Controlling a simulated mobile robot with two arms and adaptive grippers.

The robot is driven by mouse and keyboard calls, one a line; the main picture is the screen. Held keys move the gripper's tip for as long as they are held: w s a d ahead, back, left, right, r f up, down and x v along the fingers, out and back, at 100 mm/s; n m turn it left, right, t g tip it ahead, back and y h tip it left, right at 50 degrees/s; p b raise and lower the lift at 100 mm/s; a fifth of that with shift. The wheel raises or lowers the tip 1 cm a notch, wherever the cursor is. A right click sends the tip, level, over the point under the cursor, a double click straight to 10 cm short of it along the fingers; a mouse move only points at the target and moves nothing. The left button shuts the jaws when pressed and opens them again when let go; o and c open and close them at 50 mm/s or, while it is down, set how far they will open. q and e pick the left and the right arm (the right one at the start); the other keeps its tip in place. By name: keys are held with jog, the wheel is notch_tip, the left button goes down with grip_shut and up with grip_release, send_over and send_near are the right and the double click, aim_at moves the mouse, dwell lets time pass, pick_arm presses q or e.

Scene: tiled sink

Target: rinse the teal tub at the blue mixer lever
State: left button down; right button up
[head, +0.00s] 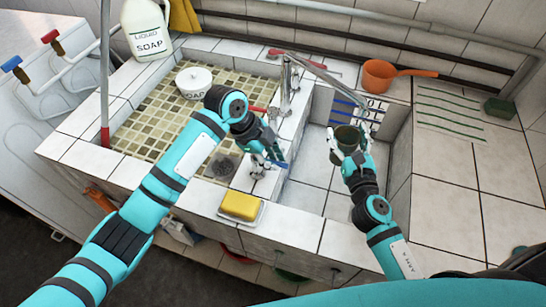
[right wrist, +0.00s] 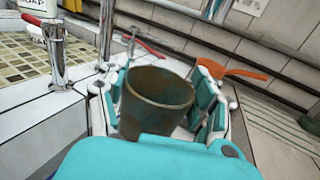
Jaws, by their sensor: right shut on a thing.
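The teal tub (head: 346,134) is a small round tub with heavy brown grime over its teal wall. My right gripper (head: 350,150) is shut on it and holds it upright over the right basin. In the right wrist view the tub (right wrist: 156,98) sits between the finger pads, its open rim up. The metal spout (head: 325,73) reaches right, its end near and above the tub; I see no clear water stream. The blue mixer lever (head: 280,164) is at the divider between the basins. My left gripper (head: 266,160) is at this lever, its fingers too overlapped to show contact or opening.
A red lever (head: 258,109) is left of the tap column. A yellow sponge (head: 240,205) lies on a dish at the front edge. A white pot (head: 194,81) stands in the left basin. An orange ladle (head: 379,75) and a striped cloth (head: 447,116) lie right of the spout.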

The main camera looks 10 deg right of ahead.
dwell(0.4)
pick_arm(q)
jog(key=shift+s+a+m+g, duration=0.25)
jog(key=shift+m+g, duration=0.1)
jog(key=shift+m, duration=0.5)
jog(key=shift+s+a+m+g, duration=0.2)
jog(key=shift+m+g, duration=0.15)
jog(key=shift+m, duration=0.5)
jog(key=c, duration=1.3)
grip_release()
jog(key=shift+c, duration=0.2)
jog(key=v, duration=1.2)
jog(key=shift+d, duration=0.15)
jog(key=shift+r, duration=0.1)
